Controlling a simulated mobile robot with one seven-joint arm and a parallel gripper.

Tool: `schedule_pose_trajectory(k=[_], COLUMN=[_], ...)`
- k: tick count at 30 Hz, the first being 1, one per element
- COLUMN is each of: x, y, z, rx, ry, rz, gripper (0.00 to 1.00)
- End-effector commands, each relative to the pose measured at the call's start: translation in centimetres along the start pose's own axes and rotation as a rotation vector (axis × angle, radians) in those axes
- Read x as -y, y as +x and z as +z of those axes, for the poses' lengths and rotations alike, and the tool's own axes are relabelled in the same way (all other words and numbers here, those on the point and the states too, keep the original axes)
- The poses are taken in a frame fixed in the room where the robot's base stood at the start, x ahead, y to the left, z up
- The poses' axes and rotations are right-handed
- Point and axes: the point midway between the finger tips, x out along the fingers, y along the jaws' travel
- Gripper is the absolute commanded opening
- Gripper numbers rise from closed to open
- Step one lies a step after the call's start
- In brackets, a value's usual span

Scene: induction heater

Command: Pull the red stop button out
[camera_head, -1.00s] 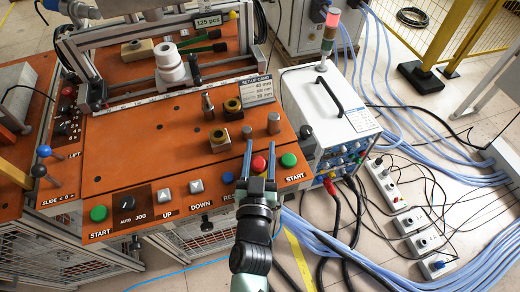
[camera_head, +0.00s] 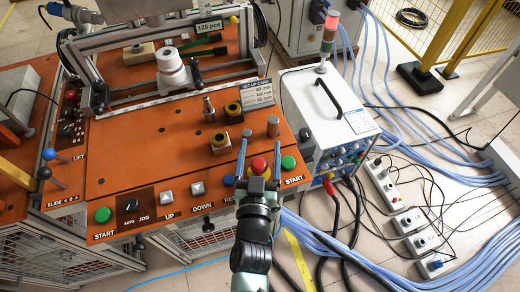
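The red stop button (camera_head: 259,165) sits on the orange panel's front edge, left of the right green START button (camera_head: 288,163). A bit of yellow shows around its base. My gripper (camera_head: 259,145) is open, with its two long fingers pointing away over the panel. One finger lies on each side of the red button, with a gap visible on both sides. My gripper's wrist hides the near side of the button's base, and I cannot tell how high the fingers are above the panel.
DOWN (camera_head: 198,188) and UP (camera_head: 167,196) buttons lie to the left. A white box with a black handle (camera_head: 325,105) stands close on the right.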

Motion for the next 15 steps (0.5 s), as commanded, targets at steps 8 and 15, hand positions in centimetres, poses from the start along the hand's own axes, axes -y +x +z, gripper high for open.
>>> schedule_pose_trajectory(k=[8, 15], x=[0.1, 0.2], y=[-0.4, -3.5], z=[0.3, 0.5], rx=[0.004, 0.007], ry=[0.001, 0.001], rz=[-0.001, -0.003], gripper=[0.79, 0.79])
